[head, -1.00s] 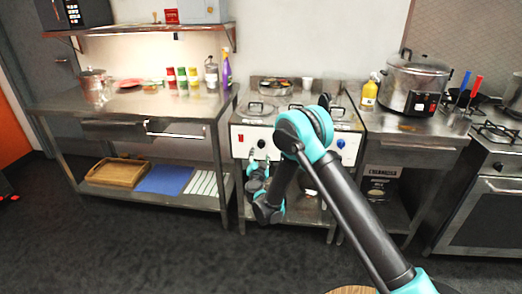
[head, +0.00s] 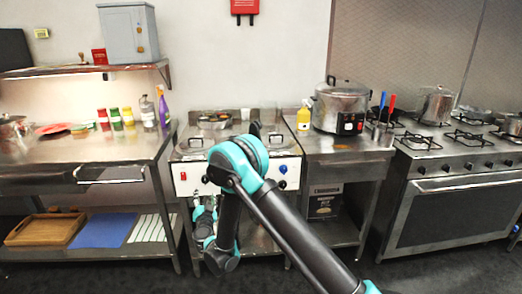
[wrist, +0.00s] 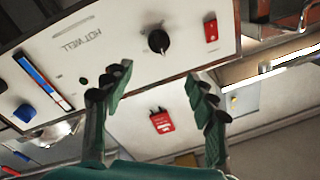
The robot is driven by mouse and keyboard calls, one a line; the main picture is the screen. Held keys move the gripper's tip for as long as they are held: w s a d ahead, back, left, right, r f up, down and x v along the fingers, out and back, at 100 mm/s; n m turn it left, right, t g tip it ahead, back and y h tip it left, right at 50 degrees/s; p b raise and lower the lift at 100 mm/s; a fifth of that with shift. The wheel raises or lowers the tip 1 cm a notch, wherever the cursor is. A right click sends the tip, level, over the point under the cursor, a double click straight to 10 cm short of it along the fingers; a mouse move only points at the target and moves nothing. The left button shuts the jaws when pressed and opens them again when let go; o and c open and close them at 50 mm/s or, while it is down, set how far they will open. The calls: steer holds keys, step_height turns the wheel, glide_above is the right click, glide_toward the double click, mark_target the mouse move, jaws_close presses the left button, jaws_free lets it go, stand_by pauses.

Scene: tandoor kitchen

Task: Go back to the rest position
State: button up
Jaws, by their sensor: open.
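My gripper (wrist: 158,92) is open in the wrist view, its two dark green and black fingers apart with nothing between them. The wrist view is tilted. The white panel marked HOT WELL (wrist: 115,62) is close to the fingers there, with a black knob (wrist: 158,41); I cannot tell whether they touch. In the head view my arm (head: 240,165) is folded, with its elbow up in front of the hot well unit (head: 287,180) and its forearm hanging down. The gripper's fingers cannot be made out clearly in the head view.
A steel table (head: 80,172) with spice jars stands left, over a shelf with a wooden tray (head: 45,230) and blue board (head: 104,230). A counter with a large cooker (head: 340,107) and a yellow bottle (head: 303,119) is right of the unit, then a stove (head: 455,208). Dark floor lies in front.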

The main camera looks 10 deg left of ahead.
steer(key=w+d+r+n+y, duration=0.2)
steer(key=w+d+r, duration=0.15)
steer(key=r, duration=0.55)
steer(key=s+d+r+n+g+y, duration=0.1)
steer(key=d+r+n+g, duration=0.1)
steer(key=d+r, duration=0.35)
steer(key=s+d+r+n+g+y, duration=0.1)
steer(key=d+r+n+g, duration=0.15)
steer(key=d, duration=0.65)
steer(key=s+d+f+m+g+h, duration=0.1)
steer(key=s+d+f+g+h, duration=0.2)
steer(key=s+d, duration=0.7)
steer(key=s+d+f+m+g+h, duration=0.1)
steer(key=s+d+f+g+h, duration=0.2)
steer(key=s+d+f, duration=0.3)
steer(key=s+d+f+m+g+h, duration=0.1)
steer(key=s+d+f+g+h, duration=0.2)
steer(key=s+d, duration=1.2)
steer(key=d+f, duration=0.2)
steer(key=d, duration=0.4)
steer(key=shift+h, duration=0.4)
steer(key=shift+w+a+m, duration=0.1)
steer(key=shift+m, duration=0.15)
